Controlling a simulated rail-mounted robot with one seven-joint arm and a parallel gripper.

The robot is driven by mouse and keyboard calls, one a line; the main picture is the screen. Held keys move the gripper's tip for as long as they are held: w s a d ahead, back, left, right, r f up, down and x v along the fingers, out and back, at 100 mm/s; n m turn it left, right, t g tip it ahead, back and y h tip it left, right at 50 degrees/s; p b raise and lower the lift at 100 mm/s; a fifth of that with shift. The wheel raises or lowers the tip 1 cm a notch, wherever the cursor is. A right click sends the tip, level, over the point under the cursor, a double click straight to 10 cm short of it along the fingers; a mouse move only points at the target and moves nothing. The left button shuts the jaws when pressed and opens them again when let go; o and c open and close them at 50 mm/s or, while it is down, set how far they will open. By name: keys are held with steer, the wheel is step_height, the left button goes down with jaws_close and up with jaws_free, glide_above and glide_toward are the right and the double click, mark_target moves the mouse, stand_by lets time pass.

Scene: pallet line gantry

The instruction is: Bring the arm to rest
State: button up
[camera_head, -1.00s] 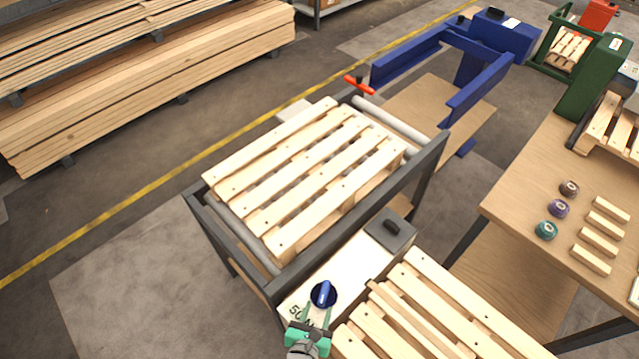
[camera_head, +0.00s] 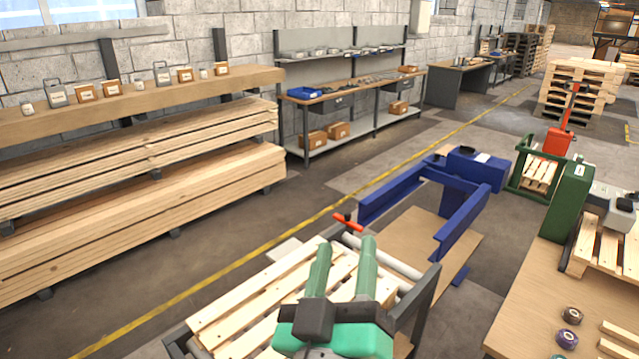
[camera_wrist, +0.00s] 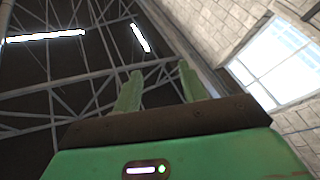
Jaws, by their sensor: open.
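My gripper (camera_head: 343,262) is green with a dark middle, at the bottom centre of the head view. Its two fingers stand apart and point up and away, with nothing between them. It appears in front of a wooden pallet (camera_head: 225,312) on a dark roller frame (camera_head: 428,300), hiding part of it. In the wrist view the open fingers (camera_wrist: 158,88) point toward the roof beams and a bright window, with no object between them.
A blue lift frame (camera_head: 395,203) stands beyond the pallet. A wooden workbench (camera_head: 530,295) with tape rolls is at right. Stacked boards (camera_head: 120,215) lie at left behind a yellow floor line (camera_head: 235,277). A shelf bench (camera_head: 350,92) stands along the wall.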

steer(key=s+a+r+m+t+y, duration=0.3)
steer(key=s+r+y, duration=0.1)
steer(key=s+r, duration=0.75)
step_height(320, 180, up, 24)
steer(key=y+p, duration=0.1)
steer(key=p, duration=2.1)
steer(key=shift+t+p, duration=0.3)
steer(key=shift+p, duration=0.05)
steer(key=shift+w, duration=0.1)
steer(key=shift+r, duration=0.1)
